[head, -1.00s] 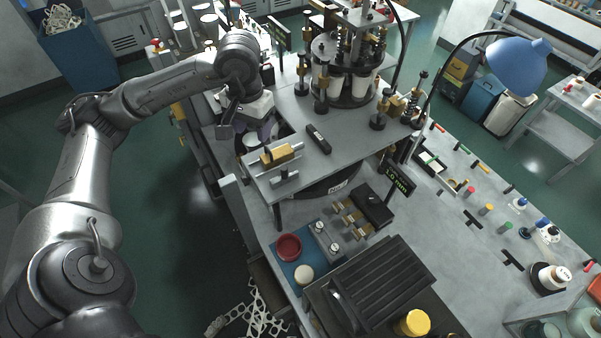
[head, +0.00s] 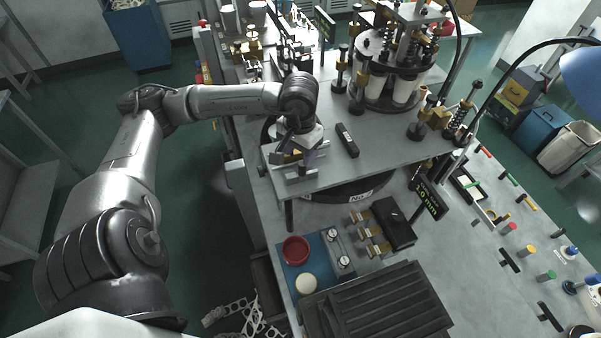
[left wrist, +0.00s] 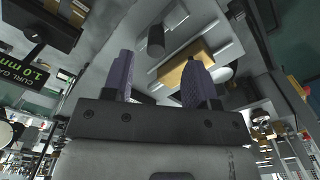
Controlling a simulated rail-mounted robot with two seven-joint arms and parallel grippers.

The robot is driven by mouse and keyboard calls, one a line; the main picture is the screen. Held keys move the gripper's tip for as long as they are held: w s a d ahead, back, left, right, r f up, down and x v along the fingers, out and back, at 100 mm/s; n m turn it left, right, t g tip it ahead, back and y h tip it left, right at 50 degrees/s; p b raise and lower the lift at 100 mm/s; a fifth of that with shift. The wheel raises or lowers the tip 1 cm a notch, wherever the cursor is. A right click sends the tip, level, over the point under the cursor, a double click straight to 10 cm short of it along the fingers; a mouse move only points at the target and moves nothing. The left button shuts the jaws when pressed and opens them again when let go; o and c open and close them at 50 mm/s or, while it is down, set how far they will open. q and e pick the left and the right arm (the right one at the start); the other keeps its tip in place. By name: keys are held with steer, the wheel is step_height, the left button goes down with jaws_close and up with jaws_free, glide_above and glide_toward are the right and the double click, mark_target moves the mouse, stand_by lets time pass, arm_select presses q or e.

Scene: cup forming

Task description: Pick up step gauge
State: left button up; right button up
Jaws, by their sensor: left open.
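A brass block (head: 290,157), which looks like the step gauge, sits on a steel holder (head: 297,173) near the front left corner of the raised grey plate. My left gripper (head: 304,152) is over it, pointing down, and hides much of it in the head view. In the left wrist view the brass block (left wrist: 184,72) lies beyond the two purple fingers. The left gripper (left wrist: 160,78) is open there, and one finger overlaps the block in the picture. I cannot tell whether they touch. My right gripper is not in view.
A black bar (head: 347,140) lies on the plate right of the gripper. The cup-forming turret (head: 388,75) stands behind it. The plate between bar and turret is fairly clear.

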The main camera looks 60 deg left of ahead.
mark_target(302, 168)
arm_select(q)
steer(key=shift+f, duration=0.85)
steer(key=shift+w+f+p, duration=0.15)
steer(key=shift+f+p, duration=0.4)
steer(key=shift+p, duration=0.1)
step_height(302, 168, down, 3)
steer(key=shift+w+d+f+p, duration=0.1)
steer(key=shift+w+p, duration=0.05)
steer(key=shift+p, duration=0.5)
steer(key=shift+f, duration=0.45)
steer(key=shift+c, duration=0.3)
jaws_close()
